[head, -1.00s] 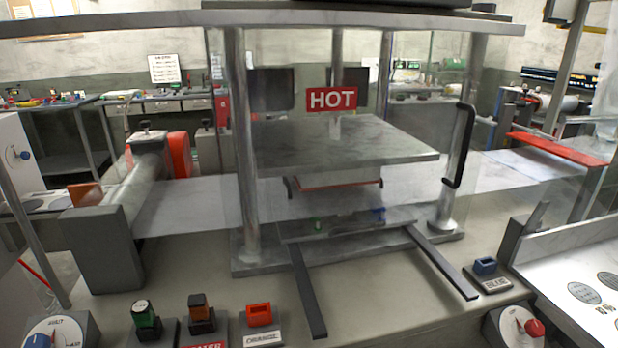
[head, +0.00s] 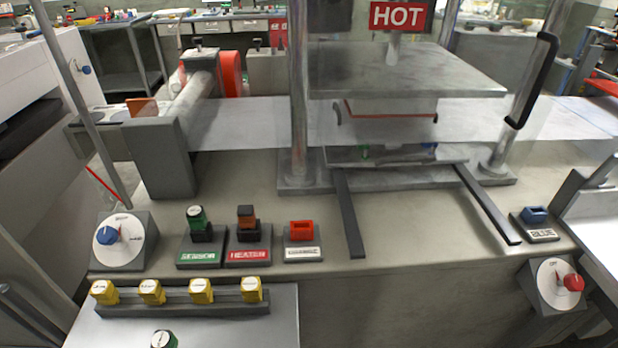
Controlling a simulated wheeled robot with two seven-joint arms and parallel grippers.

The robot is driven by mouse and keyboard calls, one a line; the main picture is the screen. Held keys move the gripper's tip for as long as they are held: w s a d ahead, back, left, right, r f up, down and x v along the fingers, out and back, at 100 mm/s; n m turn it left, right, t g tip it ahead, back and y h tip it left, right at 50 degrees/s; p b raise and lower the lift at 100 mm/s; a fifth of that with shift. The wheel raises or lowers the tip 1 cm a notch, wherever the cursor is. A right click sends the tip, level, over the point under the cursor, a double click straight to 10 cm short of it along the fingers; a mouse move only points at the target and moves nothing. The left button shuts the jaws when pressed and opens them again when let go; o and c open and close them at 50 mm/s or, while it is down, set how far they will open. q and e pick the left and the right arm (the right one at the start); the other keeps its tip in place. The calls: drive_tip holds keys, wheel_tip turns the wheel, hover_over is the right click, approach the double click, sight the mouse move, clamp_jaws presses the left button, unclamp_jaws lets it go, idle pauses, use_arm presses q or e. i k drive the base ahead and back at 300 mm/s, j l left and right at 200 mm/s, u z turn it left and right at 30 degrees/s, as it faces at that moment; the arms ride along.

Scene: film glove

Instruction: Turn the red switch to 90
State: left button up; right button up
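The red switch is a red knob (head: 573,283) on a white round dial (head: 556,285) at the lower right of the head view. The dial sits on a grey box on the front face of the machine, below the blue button. Neither of my grippers shows in the head view.
A blue knob (head: 107,235) sits on another dial at the left. Green, brown and orange controls stand beside it, with several yellow buttons (head: 201,290) in front. A blue button (head: 535,214) and a sloped white panel (head: 603,240) are near the red knob.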

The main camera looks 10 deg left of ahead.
sight(574, 282)
drive_tip(key=z, duration=1.45)
